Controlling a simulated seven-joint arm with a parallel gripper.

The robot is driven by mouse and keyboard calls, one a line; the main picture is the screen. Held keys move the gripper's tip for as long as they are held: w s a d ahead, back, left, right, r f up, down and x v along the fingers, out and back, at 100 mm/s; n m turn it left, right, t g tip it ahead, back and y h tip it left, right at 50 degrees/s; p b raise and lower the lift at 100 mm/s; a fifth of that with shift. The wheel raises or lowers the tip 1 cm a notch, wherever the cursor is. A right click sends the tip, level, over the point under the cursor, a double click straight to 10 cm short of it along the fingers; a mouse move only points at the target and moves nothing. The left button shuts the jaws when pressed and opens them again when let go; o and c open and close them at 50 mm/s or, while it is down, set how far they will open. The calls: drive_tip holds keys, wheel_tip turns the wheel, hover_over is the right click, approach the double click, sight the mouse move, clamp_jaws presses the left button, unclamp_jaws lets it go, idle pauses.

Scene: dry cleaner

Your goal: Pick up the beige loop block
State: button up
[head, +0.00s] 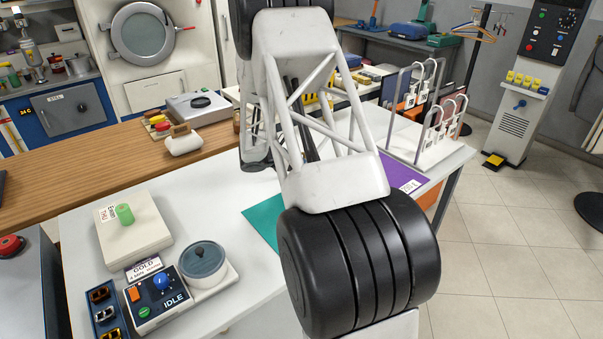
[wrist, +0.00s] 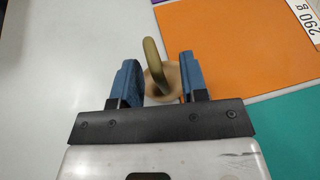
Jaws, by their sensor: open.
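The beige loop block shows in the wrist view as an olive-beige arched loop (wrist: 152,62) on a paler, round-looking base (wrist: 172,82). It stands on the white table top. My gripper (wrist: 158,66) has blue finger pads and is open. Its fingers are on either side of the loop, with a gap visible at the right; the left pad is closer to the loop. Part of the base is hidden by the gripper's black bar. In the head view my arm covers the middle of the table, and I cannot make out the block or the fingers there.
An orange mat (wrist: 235,45) marked 290 g lies right of the block, with a teal mat (wrist: 285,125) beside it. In the head view, a box with a green cylinder (head: 124,214), a control panel (head: 160,290) and a white rack (head: 440,120) stand on the table (head: 215,215).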

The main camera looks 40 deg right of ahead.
idle(0.3)
clamp_jaws()
drive_tip(key=shift+r, duration=0.1)
idle(0.4)
drive_tip(key=shift+r, duration=0.8)
wheel_tip(320, 180, up, 2)
drive_tip(key=shift+r, duration=0.1)
drive_tip(key=s+a, duration=0.4)
drive_tip(key=s, duration=0.3)
drive_tip(key=s+a+r, duration=0.1)
drive_tip(key=s+a, duration=0.3)
drive_tip(key=s, duration=0.3)
